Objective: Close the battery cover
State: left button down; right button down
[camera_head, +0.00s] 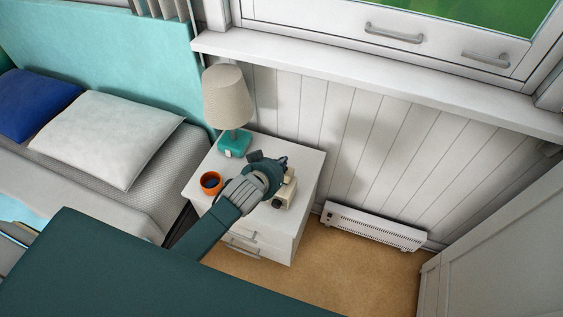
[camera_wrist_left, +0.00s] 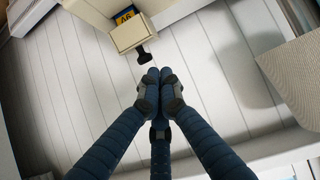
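A cream device (camera_head: 284,192) stands on the white nightstand (camera_head: 307,172), partly hidden behind my left gripper in the head view. In the left wrist view a small cream flap, which looks like the battery cover (camera_wrist_left: 131,34), carries a dark tab (camera_wrist_left: 144,56). Part of a blue and yellow label (camera_wrist_left: 125,15) shows beside the flap, so the compartment looks open. My left gripper (camera_head: 283,164) is over the nightstand at the device. In the left wrist view its fingertips (camera_wrist_left: 158,78) are together, with nothing visible between them, just below the tab. Contact cannot be told. My right gripper is not in view.
An orange mug (camera_head: 210,182) and a lamp (camera_head: 228,103) with a teal base stand on the nightstand, left of my gripper. The bed (camera_head: 160,180) is at left, the wall and windowsill (camera_head: 370,77) behind. A white heater (camera_head: 372,226) stands at right.

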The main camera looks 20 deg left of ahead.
pick_arm(q)
jog(key=s+f+t+b, duration=0.1)
jog(key=s+t+b, duration=0.1)
jog(key=b, duration=0.1)
jog(key=shift+f+b, duration=0.35)
jog(key=shift+f, duration=0.05)
jog(key=shift+s+r, duration=0.1)
jog(key=shift+s, duration=0.2)
jog(key=shift+s+r+p, duration=0.1)
jog(key=shift+s+p, duration=0.1)
jog(key=shift+p, duration=0.2)
jog(key=shift+w, duration=0.1)
